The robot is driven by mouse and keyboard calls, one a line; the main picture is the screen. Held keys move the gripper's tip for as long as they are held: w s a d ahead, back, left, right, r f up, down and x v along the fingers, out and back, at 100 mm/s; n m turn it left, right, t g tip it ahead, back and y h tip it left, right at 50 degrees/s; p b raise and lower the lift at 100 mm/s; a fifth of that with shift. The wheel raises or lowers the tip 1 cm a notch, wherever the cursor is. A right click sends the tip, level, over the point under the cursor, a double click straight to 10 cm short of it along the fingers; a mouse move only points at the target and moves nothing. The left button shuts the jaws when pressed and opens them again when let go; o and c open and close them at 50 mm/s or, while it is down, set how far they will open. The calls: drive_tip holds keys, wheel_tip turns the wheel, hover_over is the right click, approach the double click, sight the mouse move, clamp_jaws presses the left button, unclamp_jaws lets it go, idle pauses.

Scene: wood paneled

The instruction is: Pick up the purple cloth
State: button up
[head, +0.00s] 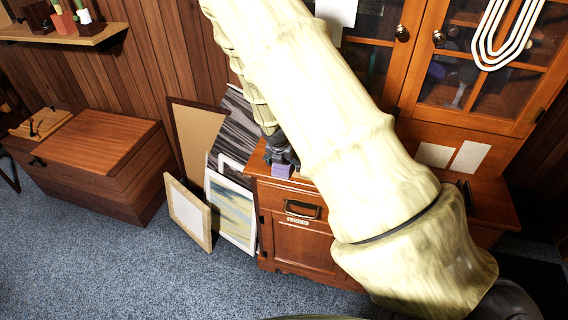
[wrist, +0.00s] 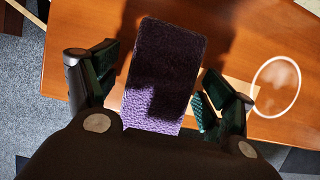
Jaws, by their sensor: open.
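The purple cloth (wrist: 165,65) is a folded, textured block on the wooden cabinet top (wrist: 82,45), partly in shadow. In the head view the purple cloth (head: 282,171) shows at the cabinet's front left corner. My gripper (wrist: 160,88) is open, with one finger on each side of the cloth. A small gap shows between each finger and the cloth, and I cannot tell how far down the fingertips reach. In the head view my gripper (head: 279,150) is small and partly hidden by my arm.
A clear round glass-like object (wrist: 276,87) stands right of my gripper. Framed pictures (head: 230,210) lean left of the cabinet (head: 303,245). A wooden chest (head: 95,160) stands farther left. Blue carpet (head: 110,265) is clear in front.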

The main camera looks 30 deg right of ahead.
drive_tip(key=shift+f, duration=0.25)
idle(0.4)
drive_tip(key=c, duration=1.1)
